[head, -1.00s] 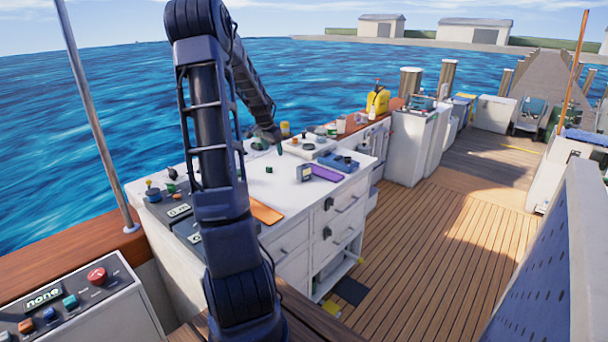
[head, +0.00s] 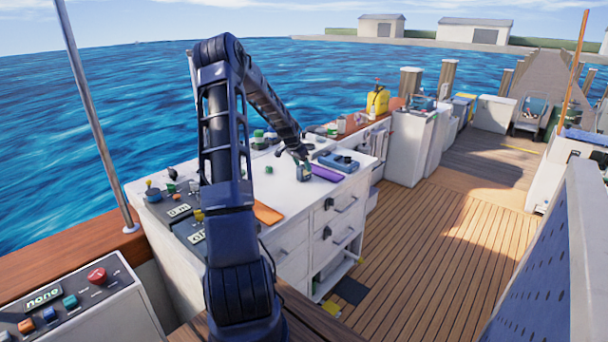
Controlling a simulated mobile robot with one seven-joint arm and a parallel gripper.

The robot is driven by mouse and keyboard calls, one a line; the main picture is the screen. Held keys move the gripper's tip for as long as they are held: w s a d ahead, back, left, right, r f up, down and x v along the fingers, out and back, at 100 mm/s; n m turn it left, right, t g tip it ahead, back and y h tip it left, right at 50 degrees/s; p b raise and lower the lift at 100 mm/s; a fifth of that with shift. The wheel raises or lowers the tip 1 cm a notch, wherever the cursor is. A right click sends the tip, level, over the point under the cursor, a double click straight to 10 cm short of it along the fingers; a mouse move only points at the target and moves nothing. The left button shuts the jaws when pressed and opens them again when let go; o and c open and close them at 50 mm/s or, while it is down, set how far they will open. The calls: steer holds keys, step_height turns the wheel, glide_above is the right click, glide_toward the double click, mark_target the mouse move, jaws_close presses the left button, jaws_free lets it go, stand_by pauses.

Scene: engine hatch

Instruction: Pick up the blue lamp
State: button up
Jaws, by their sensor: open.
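My gripper (head: 302,158) is above the right part of the white cabinet top (head: 262,195), small and dark in the head view. It is open, its fingers reaching down close over or around a small upright grey-blue item (head: 303,173). This item may be the blue lamp, but it is too small to tell. I cannot tell whether the fingers touch it. A flat blue object (head: 337,161) with a dark knob lies just right of it and behind.
A purple flat piece (head: 327,174) lies close to the right of my gripper. An orange flat piece (head: 266,213) lies at the cabinet's front edge. Small green items (head: 262,135) stand behind. A yellow container (head: 377,101) stands farther back.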

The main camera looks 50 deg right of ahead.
mark_target(305, 171)
steer(key=shift+x, duration=2.75)
steer(key=shift+w, duration=0.1)
steer(key=c, duration=1.2)
steer(key=shift+r, duration=0.1)
